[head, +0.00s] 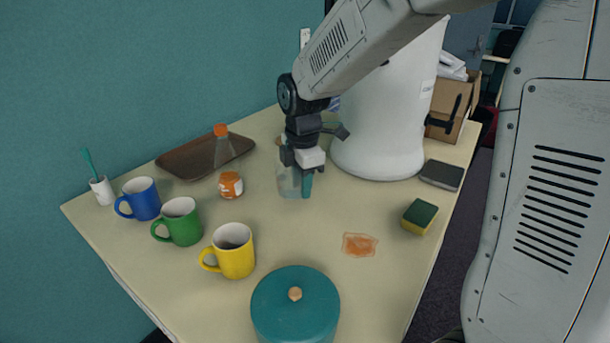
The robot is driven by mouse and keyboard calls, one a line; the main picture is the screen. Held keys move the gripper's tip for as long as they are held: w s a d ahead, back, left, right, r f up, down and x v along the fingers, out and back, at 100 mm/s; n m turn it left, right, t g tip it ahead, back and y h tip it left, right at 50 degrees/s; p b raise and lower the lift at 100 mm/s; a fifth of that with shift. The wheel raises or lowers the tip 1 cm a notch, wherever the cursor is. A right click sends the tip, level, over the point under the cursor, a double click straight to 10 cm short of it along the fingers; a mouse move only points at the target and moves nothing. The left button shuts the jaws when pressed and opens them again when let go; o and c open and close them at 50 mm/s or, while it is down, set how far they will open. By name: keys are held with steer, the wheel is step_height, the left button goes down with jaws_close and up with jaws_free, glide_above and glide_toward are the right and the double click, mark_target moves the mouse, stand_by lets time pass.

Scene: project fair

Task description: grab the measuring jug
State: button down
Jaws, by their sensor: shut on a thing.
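The measuring jug (287,186) is a clear, see-through vessel standing near the middle of the table, in front of the large white container. My gripper (303,172) points down at it from above and is shut on it. My gripper and wrist hide the jug's upper part. I cannot tell whether its base touches the table.
Blue (143,199), green (181,222) and yellow (235,252) mugs stand front left.

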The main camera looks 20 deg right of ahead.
steer(key=s+a+r, duration=0.1)
steer(key=s+a, duration=0.5)
steer(key=s, duration=0.3)
steer(key=shift+s, duration=0.2)
stand_by(0.3)
steer(key=shift+a, duration=0.1)
stand_by(2.7)
